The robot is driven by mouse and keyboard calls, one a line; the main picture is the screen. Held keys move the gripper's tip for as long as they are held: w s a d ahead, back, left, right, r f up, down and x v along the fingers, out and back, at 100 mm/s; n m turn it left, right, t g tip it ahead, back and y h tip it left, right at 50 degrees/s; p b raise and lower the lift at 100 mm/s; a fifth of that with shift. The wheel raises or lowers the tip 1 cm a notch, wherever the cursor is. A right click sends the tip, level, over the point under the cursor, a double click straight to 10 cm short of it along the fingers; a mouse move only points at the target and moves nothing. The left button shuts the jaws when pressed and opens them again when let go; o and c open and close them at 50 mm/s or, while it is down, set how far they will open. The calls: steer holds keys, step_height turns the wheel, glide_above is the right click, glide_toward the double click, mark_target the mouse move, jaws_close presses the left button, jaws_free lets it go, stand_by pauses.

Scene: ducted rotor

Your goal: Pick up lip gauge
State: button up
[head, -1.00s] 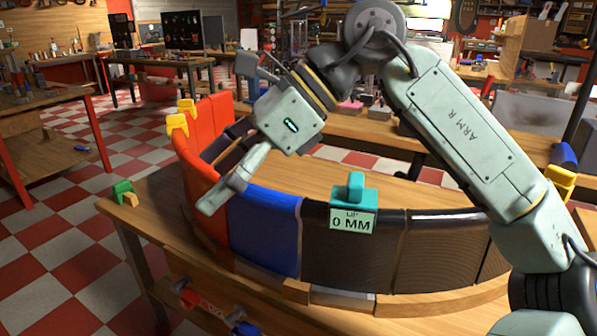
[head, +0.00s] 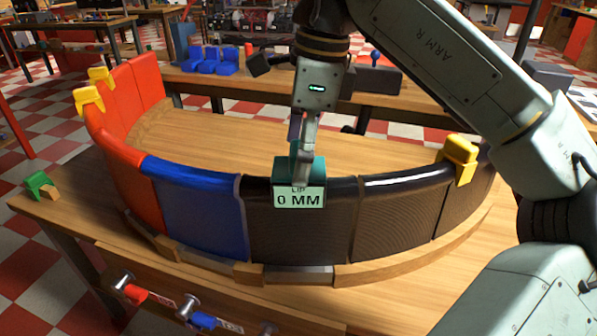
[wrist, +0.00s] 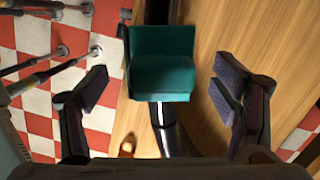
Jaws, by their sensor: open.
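In the wrist view the teal gauge (wrist: 162,65) lies between the two open fingers (wrist: 160,88), with a gap on each side. Neither finger touches it there. The tag is hidden in the wrist view.
The curved duct wall has red (head: 122,170), blue (head: 198,208) and black panels on a wooden bench (head: 80,215). Yellow clips sit on the red end (head: 88,98) and the right panel (head: 459,158). A green block (head: 38,183) lies left. The bench inside the curve is clear.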

mark_target(284, 195)
steer(key=f, duration=0.2)
steer(key=a+f, duration=0.1)
steer(key=f, duration=0.1)
steer(key=shift+c, duration=0.3)
steer(key=c, duration=1.4)
steer(key=shift+r, duration=0.1)
